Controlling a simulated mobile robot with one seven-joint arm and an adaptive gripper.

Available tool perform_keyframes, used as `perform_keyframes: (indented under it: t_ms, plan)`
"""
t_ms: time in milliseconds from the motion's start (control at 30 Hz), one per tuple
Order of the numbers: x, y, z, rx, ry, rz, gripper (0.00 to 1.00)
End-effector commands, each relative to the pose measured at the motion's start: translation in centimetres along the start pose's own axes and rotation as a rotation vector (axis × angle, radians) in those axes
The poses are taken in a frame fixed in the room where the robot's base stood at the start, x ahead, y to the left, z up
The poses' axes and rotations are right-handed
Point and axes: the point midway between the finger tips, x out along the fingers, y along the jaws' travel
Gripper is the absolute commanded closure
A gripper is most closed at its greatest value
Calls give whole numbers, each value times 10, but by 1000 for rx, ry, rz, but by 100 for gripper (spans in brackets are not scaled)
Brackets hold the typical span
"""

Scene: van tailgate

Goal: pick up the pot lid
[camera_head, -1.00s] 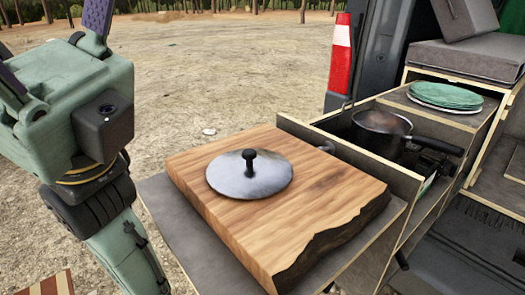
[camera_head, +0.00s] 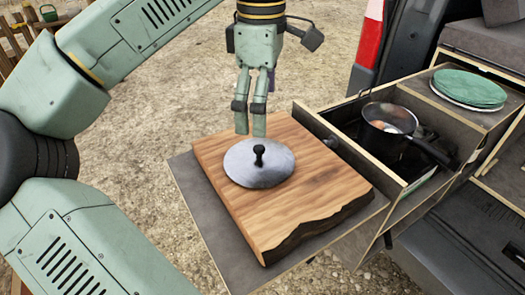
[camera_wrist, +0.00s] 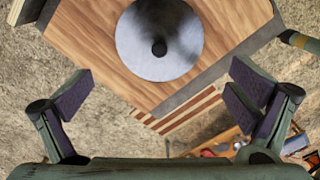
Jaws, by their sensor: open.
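The pot lid (camera_head: 243,172) is a round grey metal disc with a black knob (camera_head: 259,155). It lies flat, knob up, on a thick wooden board (camera_head: 320,195). In the wrist view the lid (camera_wrist: 135,40) is at the top middle, with its knob (camera_wrist: 159,47) near the middle. My gripper (camera_head: 250,128) points down above the far side of the lid, apart from it. In the wrist view my gripper (camera_wrist: 160,92) has its fingers spread wide with nothing between them.
The board rests on a grey pull-out shelf (camera_head: 200,210). To its right, past a wooden panel, a black pot (camera_head: 392,135) stands on a stove. Green plates (camera_head: 468,87) lie on the counter behind it. A striped mat (camera_wrist: 185,115) shows below the board in the wrist view.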

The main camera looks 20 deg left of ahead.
Motion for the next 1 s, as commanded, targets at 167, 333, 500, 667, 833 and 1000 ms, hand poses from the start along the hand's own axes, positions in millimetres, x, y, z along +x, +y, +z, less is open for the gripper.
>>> perform_keyframes:
  t_ms: [167, 333, 500, 667, 833, 1000]
  plan:
    - [34, 0, 0, 2, -1, -1, 0]
    - [47, 0, 1, 2, -2, 0, 0]
    - [60, 0, -1, 1, -3, 0, 0]
    - [87, 0, -4, 1, -4, 0, 0]
    - [100, 0, -3, 3, -4, 1, 0]
    - [98, 0, -3, 3, -4, 1, 0]
